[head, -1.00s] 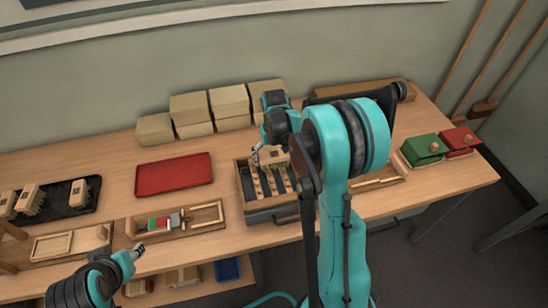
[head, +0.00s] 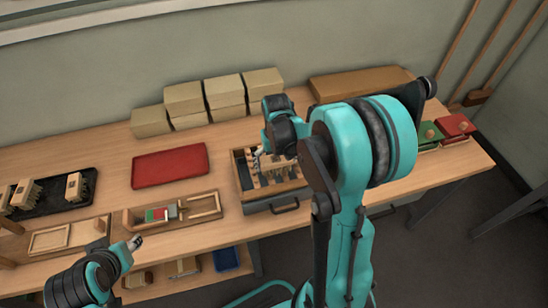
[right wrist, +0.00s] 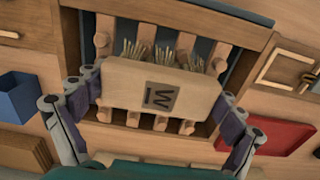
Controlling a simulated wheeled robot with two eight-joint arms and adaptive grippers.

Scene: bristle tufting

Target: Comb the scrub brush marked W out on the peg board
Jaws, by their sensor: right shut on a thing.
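The scrub brush marked W (right wrist: 160,95) is a pale wooden block with a dark W label and straw-coloured tufts. My right gripper (right wrist: 163,99) is shut on its two ends. The peg board (head: 266,184) is a wooden tray with several round pegs on a dark floor. The brush is over the pegs, its tufts toward them; in the right wrist view the tufts look spread among the pegs, but contact is unclear. In the head view my right arm partly hides brush and board. My left gripper (head: 135,243) is at the lower left, away from the brush; its opening is too small to judge.
A red tray (head: 170,166) lies left of the peg board. A black tray (head: 55,203) with other brushes is at the far left. A wooden tray (head: 206,205) with coloured blocks lies in front. Stacked tan blocks (head: 183,98) stand behind. Green and red boxes (head: 455,127) are right.

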